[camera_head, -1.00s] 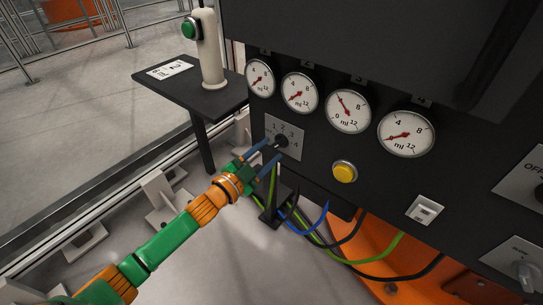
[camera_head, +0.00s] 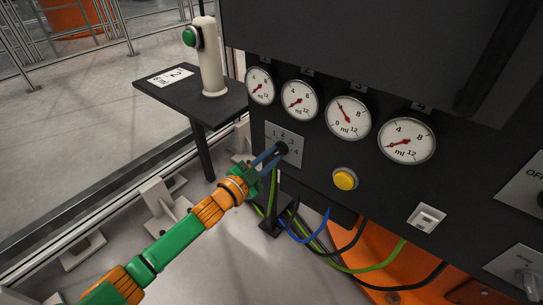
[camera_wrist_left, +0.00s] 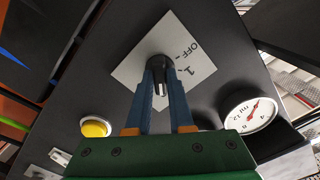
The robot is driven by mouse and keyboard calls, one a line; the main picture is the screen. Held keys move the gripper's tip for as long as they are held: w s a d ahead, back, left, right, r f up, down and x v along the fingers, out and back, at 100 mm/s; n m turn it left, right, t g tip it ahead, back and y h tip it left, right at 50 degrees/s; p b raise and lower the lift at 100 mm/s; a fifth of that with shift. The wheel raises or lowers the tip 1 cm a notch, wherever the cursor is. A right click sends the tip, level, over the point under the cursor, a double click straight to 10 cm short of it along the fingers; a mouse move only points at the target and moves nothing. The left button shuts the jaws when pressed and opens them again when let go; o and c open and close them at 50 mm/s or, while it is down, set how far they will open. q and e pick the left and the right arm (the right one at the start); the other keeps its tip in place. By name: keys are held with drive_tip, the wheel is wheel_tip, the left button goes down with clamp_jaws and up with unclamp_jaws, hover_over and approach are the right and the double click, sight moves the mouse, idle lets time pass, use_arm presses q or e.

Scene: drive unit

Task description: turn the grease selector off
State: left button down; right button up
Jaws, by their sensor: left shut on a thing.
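The grease selector is a black knob (camera_head: 282,148) on a light grey plate (camera_head: 295,136) marked with numbers, on the dark panel. In the left wrist view the knob (camera_wrist_left: 160,88) has a white line on it, and OFF and 1 show on the plate (camera_wrist_left: 200,62) to its right. I cannot tell for sure which mark the line points to. My left gripper (camera_head: 277,152) reaches in from the lower left and is shut on the knob, one finger on each side. The fingers hide part of the knob and plate. My right gripper is not in view.
Several round gauges (camera_head: 348,118) sit above and to the right of the plate. A yellow button (camera_head: 345,180) and a white switch (camera_head: 427,218) are lower right. Cables (camera_head: 310,232) hang below. A small black table (camera_head: 205,105) with a green-buttoned post (camera_head: 211,60) stands at left.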

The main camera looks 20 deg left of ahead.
use_arm(q)
drive_tip(key=shift+r+n+p, duration=0.1)
drive_tip(key=shift+n+p, duration=0.25)
drive_tip(key=shift+n, duration=0.15)
drive_tip(key=n+p, duration=0.3)
drive_tip(key=n, duration=0.3)
drive_tip(key=n+p, duration=0.1)
drive_tip(key=n, duration=0.2)
drive_tip(key=shift+n, duration=0.3)
drive_tip(key=n, duration=0.3)
drive_tip(key=shift+n, duration=0.3)
drive_tip(key=n, duration=0.3)
drive_tip(key=shift+f+n, duration=0.2)
drive_tip(key=shift+n, duration=0.1)
drive_tip(key=n, duration=0.2)
drive_tip(key=shift+n+b, duration=0.3)
drive_tip(key=shift+b, duration=0.05)
drive_tip(key=shift+n+b, duration=0.35)
drive_tip(key=shift+n, duration=1.25)
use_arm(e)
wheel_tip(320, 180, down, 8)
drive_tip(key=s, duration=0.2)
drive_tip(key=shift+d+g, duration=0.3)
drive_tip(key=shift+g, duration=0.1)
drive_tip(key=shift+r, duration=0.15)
